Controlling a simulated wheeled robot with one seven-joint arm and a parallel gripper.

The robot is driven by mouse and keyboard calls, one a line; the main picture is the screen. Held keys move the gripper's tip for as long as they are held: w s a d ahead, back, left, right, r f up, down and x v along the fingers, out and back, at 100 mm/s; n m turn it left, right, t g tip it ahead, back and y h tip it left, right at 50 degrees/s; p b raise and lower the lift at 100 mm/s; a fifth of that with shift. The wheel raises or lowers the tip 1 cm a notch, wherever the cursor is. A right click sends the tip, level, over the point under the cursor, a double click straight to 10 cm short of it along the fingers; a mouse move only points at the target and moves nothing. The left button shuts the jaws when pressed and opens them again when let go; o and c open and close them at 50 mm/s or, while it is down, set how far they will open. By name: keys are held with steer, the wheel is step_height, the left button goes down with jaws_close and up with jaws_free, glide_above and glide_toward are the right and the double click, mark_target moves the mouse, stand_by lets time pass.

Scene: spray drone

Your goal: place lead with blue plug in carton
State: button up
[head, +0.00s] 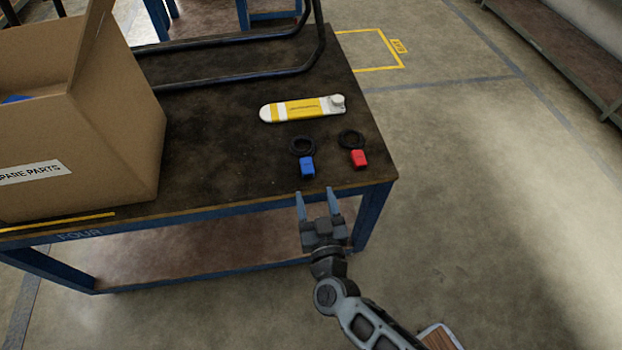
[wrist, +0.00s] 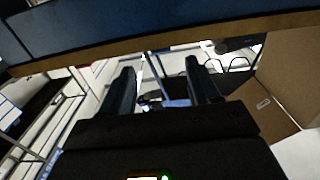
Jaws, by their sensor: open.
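The lead with the blue plug (head: 306,166) lies on the dark table top near its front right corner, its black cable coiled behind the plug. A like lead with a red plug (head: 359,158) lies to its right. The open carton (head: 88,150), labelled SPARE PARTS, stands at the table's left end; something blue shows inside. My gripper (head: 318,204) is open and empty at the table's front edge, just in front of the blue plug and apart from it. In the wrist view the fingers (wrist: 161,88) show apart with nothing between them. The carton (wrist: 285,80) shows at right there.
A yellow and white flat part (head: 303,108) lies behind the leads. A black tubular frame (head: 250,70) lies across the back of the table (head: 225,155). The table top between carton and leads is clear. Open floor (head: 480,190) lies to the right.

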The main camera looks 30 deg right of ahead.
steer(key=shift+v, duration=1.6)
steer(key=shift+s, duration=0.1)
